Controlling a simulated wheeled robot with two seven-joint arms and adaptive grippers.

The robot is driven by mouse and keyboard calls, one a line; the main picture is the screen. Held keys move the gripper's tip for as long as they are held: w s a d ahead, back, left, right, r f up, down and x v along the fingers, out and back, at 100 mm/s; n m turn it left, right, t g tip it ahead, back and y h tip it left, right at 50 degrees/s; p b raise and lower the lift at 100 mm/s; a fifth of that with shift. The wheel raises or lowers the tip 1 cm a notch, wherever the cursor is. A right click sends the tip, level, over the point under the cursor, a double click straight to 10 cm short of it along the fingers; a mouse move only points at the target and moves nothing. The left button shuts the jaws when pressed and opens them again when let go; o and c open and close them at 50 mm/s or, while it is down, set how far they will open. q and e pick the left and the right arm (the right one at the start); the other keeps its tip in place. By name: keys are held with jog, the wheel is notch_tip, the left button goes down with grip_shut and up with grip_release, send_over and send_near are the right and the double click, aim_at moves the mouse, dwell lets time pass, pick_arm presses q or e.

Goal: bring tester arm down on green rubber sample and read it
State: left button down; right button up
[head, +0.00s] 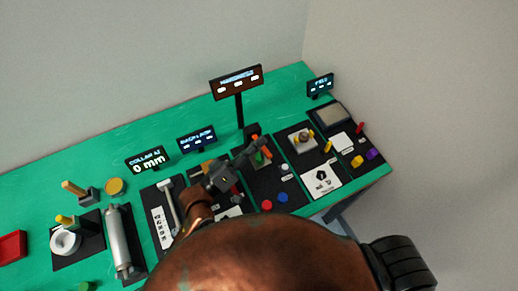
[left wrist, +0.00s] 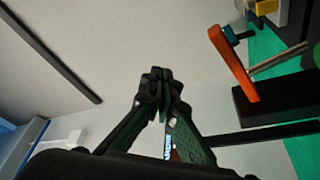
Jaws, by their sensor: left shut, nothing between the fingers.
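The hardness tester stands near the back middle of the green table in the head view, below its tall display (head: 237,82), which shows blank dashes. Its orange tester arm (head: 266,147) also shows at upper right in the left wrist view (left wrist: 232,62), apart from my fingers, with a metal rod and a black block beside it. A small green piece, likely the rubber sample (head: 258,158), lies by the tester, partly hidden. My left gripper (head: 250,153) is beside the tester, shut and empty; its fingertips meet in the left wrist view (left wrist: 159,82). My right gripper is out of view.
Smaller displays (head: 147,160) stand along the table's back. Red and blue discs (head: 267,204) lie in front of the tester. A silver cylinder (head: 118,242) and a red tray (head: 12,246) are at left. Other small stations fill the right end.

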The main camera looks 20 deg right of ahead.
pick_arm(q)
jog(key=shift+r, duration=2.2)
